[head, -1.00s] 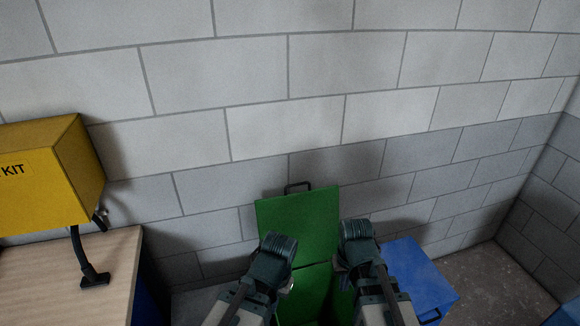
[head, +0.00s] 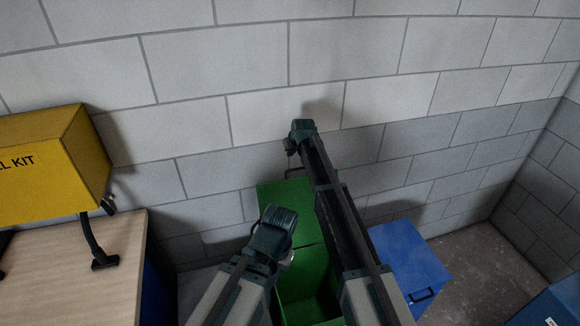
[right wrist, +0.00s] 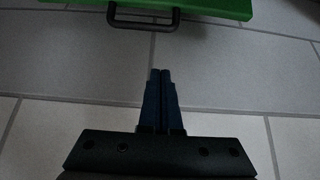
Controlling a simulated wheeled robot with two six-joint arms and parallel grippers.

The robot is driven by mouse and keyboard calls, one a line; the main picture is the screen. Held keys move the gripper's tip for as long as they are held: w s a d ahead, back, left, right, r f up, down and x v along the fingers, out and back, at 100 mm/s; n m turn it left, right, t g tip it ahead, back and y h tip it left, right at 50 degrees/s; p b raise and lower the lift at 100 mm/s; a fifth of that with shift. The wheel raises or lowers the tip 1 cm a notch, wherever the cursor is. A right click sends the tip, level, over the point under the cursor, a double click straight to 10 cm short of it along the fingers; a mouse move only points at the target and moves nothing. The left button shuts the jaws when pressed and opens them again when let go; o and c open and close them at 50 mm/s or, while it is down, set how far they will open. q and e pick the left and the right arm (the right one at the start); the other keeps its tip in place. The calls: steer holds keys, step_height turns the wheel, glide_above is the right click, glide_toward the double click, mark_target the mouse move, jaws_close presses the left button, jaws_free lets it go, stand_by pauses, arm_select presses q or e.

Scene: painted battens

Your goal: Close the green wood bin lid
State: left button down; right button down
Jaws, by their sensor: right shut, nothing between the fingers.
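The green wood bin (head: 308,290) stands below me with its inside showing. Its green lid (head: 279,197) is open and raised, leaning back near the wall, with a dark handle (head: 290,172) on its upper edge, partly hidden by my right arm. In the right wrist view the lid's edge (right wrist: 210,8) and handle (right wrist: 143,25) are at the top. My right gripper (head: 292,148) is above the lid's upper edge, by the wall. Its fingers (right wrist: 161,72) are shut and empty, apart from the handle. My left gripper (head: 278,218) is in front of the lid; its fingers are unclear.
A blue bin (head: 408,262) with a closed lid stands right of the green bin. A wooden bench (head: 60,280) with a yellow kit box (head: 40,170) is at the left. The grey block wall (head: 200,60) is close behind. Floor (head: 475,250) shows at the right.

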steer(key=b+x, duration=0.8)
steer(key=x, duration=0.2)
steer(key=shift+s+d+f, duration=0.1)
steer(key=shift+s, duration=0.05)
steer(key=shift+s+f+b, duration=0.1)
steer(key=shift+f+b, duration=0.05)
steer(key=shift+b, duration=0.2)
steer(key=s, duration=0.2)
steer(key=s+d+r, duration=0.1)
steer(key=shift+s+d+p, duration=0.1)
steer(key=shift+s+p, duration=0.15)
steer(key=shift+p, duration=0.15)
steer(key=shift+f, duration=0.15)
